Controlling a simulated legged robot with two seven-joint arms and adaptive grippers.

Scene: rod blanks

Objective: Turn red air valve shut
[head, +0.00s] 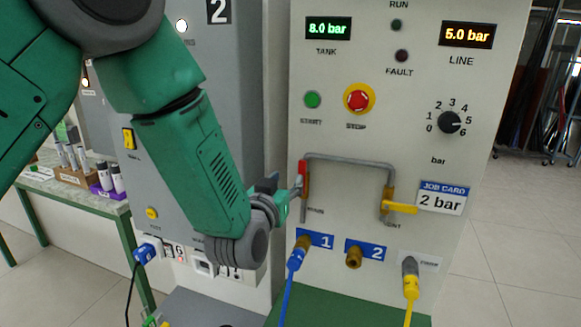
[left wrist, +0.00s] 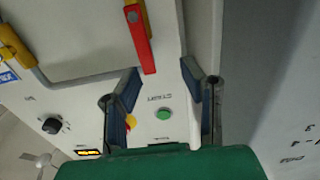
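The red air valve handle (head: 303,173) sits on the left vertical leg of the grey pipe on the white panel and points upright along it. In the left wrist view the red handle (left wrist: 142,42) reaches from its brass body (left wrist: 133,8) toward the gap between my fingertips. My left gripper (head: 286,190) is just left of the valve in the head view. In the left wrist view my left gripper (left wrist: 162,72) is open with nothing held; whether a finger touches the handle I cannot tell. My right gripper is not in view.
A yellow valve handle (head: 400,207) lies horizontal on the right leg of the pipe (head: 350,160). Above are the red stop button (head: 358,99), green start button (head: 312,100) and dial (head: 449,122). Blue (head: 291,280) and yellow (head: 411,290) hoses hang below. A grey cabinet (head: 235,100) stands left.

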